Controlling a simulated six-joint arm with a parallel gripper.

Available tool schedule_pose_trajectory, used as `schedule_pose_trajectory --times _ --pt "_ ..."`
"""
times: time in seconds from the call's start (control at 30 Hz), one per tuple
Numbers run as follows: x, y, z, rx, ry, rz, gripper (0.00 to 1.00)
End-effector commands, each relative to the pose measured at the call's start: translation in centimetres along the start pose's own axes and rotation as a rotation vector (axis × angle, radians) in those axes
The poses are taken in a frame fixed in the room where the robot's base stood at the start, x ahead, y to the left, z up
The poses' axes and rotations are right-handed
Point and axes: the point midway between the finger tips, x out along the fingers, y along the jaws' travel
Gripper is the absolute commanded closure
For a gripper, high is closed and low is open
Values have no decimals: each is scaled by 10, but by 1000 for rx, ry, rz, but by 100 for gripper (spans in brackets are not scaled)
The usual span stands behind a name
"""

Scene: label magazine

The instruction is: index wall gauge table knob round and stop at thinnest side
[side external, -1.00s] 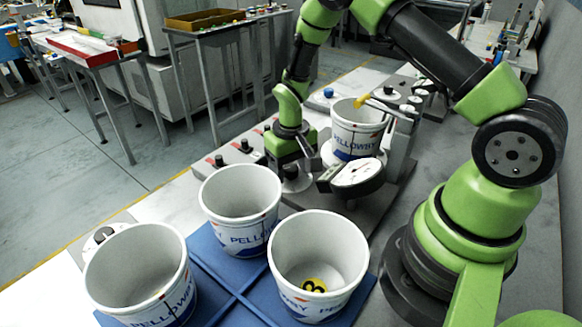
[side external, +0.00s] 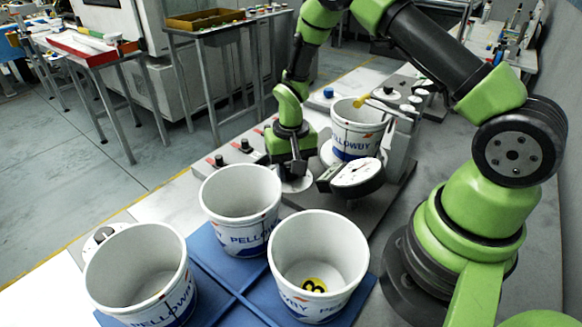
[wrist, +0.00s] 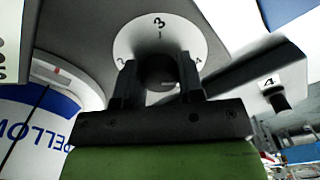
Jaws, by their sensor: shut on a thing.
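My gripper (wrist: 160,85) is shut on the dark round knob (wrist: 158,70) in the wrist view, one finger on each side. The knob's white dial plate (wrist: 150,35) has a 3 with a tick at the top, and partly hidden marks at both sides. In the side view my gripper (side external: 294,170) is low over the dial plate (side external: 296,185); the knob is hidden there. A white PELLOWBY bucket (side external: 352,140) stands upright on the gauge table just behind. The round gauge (side external: 356,174) is in front of it; its reading is too small to tell.
Three white buckets (side external: 240,190) (side external: 140,270) (side external: 318,250) stand on a blue divided tray (side external: 222,270) in front. More knobs (side external: 246,146) line the bench to the left. A yellow-tipped rod (side external: 358,102) reaches over the gauged bucket's rim.

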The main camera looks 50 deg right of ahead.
Motion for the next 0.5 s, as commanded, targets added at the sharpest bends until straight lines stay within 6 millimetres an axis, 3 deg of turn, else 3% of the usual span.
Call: schedule_pose_trajectory --times 0.17,0.2,0.3,0.5 --pt "0 0 0 4 -1 -1 88" --pt "0 0 0 4 -1 -1 60" --pt "0 0 0 3 -1 -1 39" --pt "0 0 0 1 0 0 39"
